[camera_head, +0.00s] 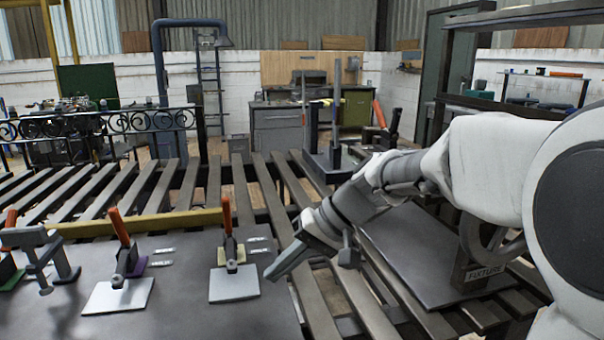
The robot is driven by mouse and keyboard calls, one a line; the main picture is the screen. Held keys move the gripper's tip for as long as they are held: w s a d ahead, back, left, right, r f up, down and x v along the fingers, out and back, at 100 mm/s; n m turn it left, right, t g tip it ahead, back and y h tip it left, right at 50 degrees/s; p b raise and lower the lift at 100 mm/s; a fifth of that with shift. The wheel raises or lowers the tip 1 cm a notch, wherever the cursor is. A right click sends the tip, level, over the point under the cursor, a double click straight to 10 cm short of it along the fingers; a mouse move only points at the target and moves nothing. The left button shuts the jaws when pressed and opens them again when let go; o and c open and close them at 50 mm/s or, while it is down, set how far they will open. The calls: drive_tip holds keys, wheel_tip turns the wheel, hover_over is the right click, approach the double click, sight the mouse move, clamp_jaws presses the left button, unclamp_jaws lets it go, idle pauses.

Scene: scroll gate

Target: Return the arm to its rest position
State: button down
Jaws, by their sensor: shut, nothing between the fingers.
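My arm reaches in from the right side of the head view, with its white and grey links bent toward the middle. My gripper (275,273) hangs at its end, tilted down and to the left, above the slats just right of the dark plate. It is shut and holds nothing. It is apart from the nearest orange-handled clamp (229,245), which stands on the plate to its left.
The dark plate (190,318) carries another orange-handled clamp (122,250) and white pads. A grey plate (420,258) with a block marked FIXTURE (478,280) lies under my arm. Upright posts (310,125) stand behind. Open slats (325,318) separate the plates.

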drive_tip(key=s+d+m+t+h, duration=0.2)
drive_tip(key=s+d+t+h, duration=0.45)
drive_tip(key=s+d, duration=1.15)
wheel_tip(320, 180, up, 20)
drive_tip(key=g+h+p, duration=0.1)
drive_tip(key=h+p, duration=0.1)
drive_tip(key=p, duration=1.8)
drive_tip(key=shift+f+p, duration=0.2)
drive_tip(key=shift+p, duration=0.1)
